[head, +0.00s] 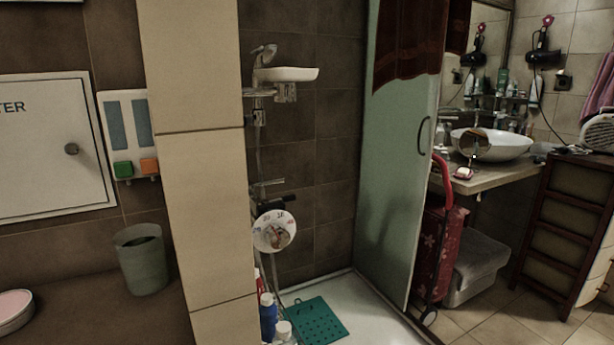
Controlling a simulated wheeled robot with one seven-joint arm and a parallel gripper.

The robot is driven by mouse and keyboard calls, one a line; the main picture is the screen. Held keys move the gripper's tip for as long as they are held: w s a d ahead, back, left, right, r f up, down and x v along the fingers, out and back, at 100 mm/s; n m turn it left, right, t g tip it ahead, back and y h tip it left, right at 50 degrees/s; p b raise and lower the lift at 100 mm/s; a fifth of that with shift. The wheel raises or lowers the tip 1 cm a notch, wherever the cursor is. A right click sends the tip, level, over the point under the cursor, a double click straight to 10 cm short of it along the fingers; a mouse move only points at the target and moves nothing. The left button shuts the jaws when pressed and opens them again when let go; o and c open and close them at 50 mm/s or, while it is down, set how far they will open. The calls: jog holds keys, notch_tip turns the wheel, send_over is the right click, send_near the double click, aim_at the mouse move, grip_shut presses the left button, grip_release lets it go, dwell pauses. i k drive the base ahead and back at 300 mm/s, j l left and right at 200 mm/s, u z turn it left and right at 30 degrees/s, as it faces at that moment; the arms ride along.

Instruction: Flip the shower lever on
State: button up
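The shower stands in a tiled corner in the middle of the head view. A chrome mixer with a lever (268,184) sticks out from the wall beside the tiled pillar, above a round white disc (274,231). The lever is small and dim, so its exact setting is unclear. A shower head (263,52) hangs higher up by a white shelf dish (287,74), with a hose below it. No water is visible. My gripper is not in view.
A beige tiled pillar (195,130) stands left of the shower. A frosted glass panel (400,150) stands to its right. Bottles (268,315) and a green mat (311,322) are by the shower floor. A bin (141,260) is left; a red trolley bag (440,240) is right.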

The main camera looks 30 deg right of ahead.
aim_at(251, 185)
jog(key=i+l, duration=0.15)
jog(key=l, duration=0.25)
jog(key=i+l, duration=0.1)
jog(key=l, duration=0.35)
jog(key=i+l, duration=0.15)
jog(key=l, duration=0.25)
jog(key=i+l, duration=0.1)
jog(key=l, duration=0.35)
jog(key=i+l+u, duration=0.1)
jog(key=l, duration=0.3)
